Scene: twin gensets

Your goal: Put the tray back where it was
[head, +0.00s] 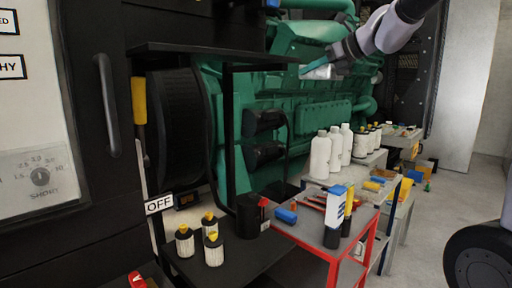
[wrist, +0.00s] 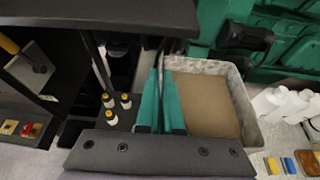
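The tray, pale grey with mottled walls and a flat brown bottom, fills the middle right of the wrist view (wrist: 247,108). In the head view a small pale part of it (head: 319,72) shows under my arm, high in front of the green engine. My gripper (head: 303,71) has teal fingers. In the wrist view the fingers (wrist: 161,75) lie close together at the tray's left wall and look shut on it. The exact contact is hidden by the fingers. No other thing shows in the tray.
A black shelf (head: 262,243) holds several yellow-capped filters. A red-framed cart (head: 335,258) carries tools and small boxes. White bottles (head: 320,157) stand on a surface behind it. A dark upper shelf (head: 200,48) juts out left of my gripper.

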